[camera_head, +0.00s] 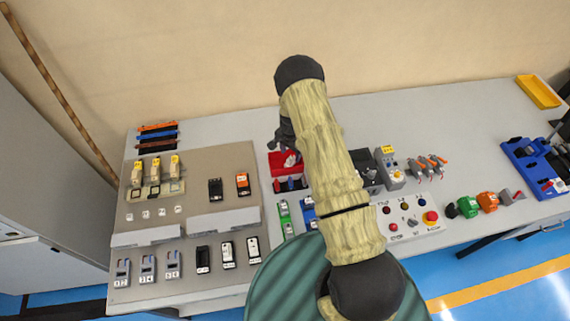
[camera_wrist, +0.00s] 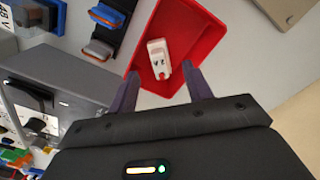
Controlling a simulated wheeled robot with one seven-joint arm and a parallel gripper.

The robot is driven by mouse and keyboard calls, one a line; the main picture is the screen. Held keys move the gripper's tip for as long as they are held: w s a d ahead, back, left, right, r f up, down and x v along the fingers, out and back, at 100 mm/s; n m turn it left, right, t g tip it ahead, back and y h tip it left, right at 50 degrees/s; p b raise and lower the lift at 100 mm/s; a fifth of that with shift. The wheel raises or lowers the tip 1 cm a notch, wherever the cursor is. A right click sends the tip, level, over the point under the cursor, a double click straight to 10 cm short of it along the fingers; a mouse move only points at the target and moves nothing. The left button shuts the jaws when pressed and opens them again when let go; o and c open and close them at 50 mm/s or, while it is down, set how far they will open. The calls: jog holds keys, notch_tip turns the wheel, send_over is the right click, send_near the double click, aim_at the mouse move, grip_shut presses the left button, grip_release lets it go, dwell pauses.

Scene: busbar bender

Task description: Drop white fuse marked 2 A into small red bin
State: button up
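The small red bin (camera_head: 277,161) stands on the table, partly hidden behind my arm in the head view. It fills the upper middle of the wrist view (camera_wrist: 205,45). A white fuse (camera_wrist: 158,58) is within the bin's outline, its upside-down mark looking like 2 A. It lies just beyond my fingertips, apart from both, and appears to rest on the bin floor. My gripper (camera_wrist: 161,88) is open and empty over the bin's near edge. In the head view, my gripper (camera_head: 284,138) is dark and small, so its fingers are unclear.
A rack with blue and orange pieces (camera_wrist: 108,18) stands beside the bin. A grey box (camera_wrist: 62,85) is close to my gripper's left. In the head view, a control box (camera_head: 410,218) and a blue tray (camera_head: 525,160) stand to the right. Several fuses stand on the left panel.

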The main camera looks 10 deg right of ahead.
notch_tip(320, 180, up, 17)
jog(key=b, duration=0.5)
jog(key=shift+r+b, duration=0.2)
jog(key=shift+b, duration=0.1)
jog(key=shift+w, duration=0.1)
dwell(0.4)
jog(key=shift+a, duration=0.1)
jog(key=shift+s, duration=0.2)
jog(key=s+r+n+t, duration=0.1)
jog(key=s+r+n, duration=0.3)
jog(key=s, duration=0.8)
jog(key=s+r+n+t, duration=0.1)
jog(key=s+r+n, duration=0.4)
jog(key=s, duration=0.8)
jog(key=shift+r+t, duration=0.3)
jog(key=shift+r, duration=0.45)
